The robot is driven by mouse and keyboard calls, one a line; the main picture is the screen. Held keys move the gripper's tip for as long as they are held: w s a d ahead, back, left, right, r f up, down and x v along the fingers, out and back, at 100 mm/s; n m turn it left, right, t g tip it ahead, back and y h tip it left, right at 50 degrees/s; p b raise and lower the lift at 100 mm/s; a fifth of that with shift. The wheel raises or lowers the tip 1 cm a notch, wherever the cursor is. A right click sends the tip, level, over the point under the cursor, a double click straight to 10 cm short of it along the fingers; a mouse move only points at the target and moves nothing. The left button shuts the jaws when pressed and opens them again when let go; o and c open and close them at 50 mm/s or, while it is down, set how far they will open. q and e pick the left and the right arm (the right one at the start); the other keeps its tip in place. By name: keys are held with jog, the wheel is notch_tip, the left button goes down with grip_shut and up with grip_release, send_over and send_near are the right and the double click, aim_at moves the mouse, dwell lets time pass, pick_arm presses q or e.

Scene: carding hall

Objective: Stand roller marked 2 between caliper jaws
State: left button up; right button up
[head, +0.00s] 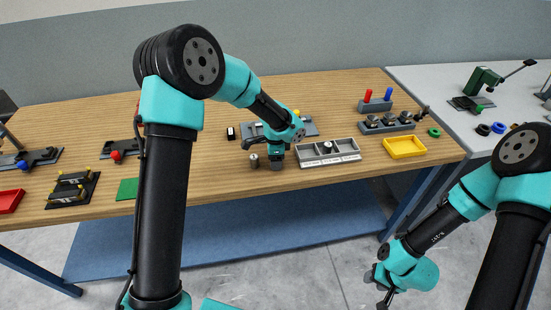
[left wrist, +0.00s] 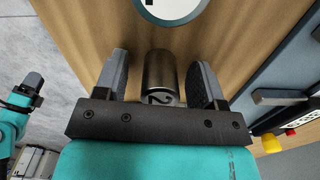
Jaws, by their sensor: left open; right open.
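A dark metal roller (left wrist: 160,75) marked 2 lies between the fingers of my left gripper (left wrist: 163,80) in the left wrist view. The fingers are open, with a narrow gap at each side. In the head view my left gripper (head: 277,164) is low over the front of the bench and hides what is between its fingers. A grey plate fixture (head: 309,128) with a yellow knob, possibly the caliper, is behind it, and its jaws are mostly hidden by my arm. My right gripper (head: 384,293) is open and empty, off the bench at lower right.
Another small roller (head: 254,161) stands just left of my left gripper. A grey compartment tray (head: 343,158) is close on its right, and a yellow tray (head: 405,147) is farther right. Fixtures with red (head: 115,155) and blue (head: 22,165) knobs stand at left.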

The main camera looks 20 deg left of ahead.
pick_arm(q)
jog(key=shift+c, duration=0.2)
jog(key=c, duration=1.1)
jog(key=shift+o, duration=0.2)
jog(key=shift+r, duration=0.15)
notch_tip(320, 180, up, 2)
jog(key=shift+s+d+r, duration=0.1)
jog(key=shift+s+r, duration=0.15)
jog(key=shift+r, duration=0.45)
jog(key=s+d+r, duration=0.1)
jog(key=s+d, duration=0.3)
jog(key=s, duration=1.1)
jog(key=shift+d+r, duration=0.15)
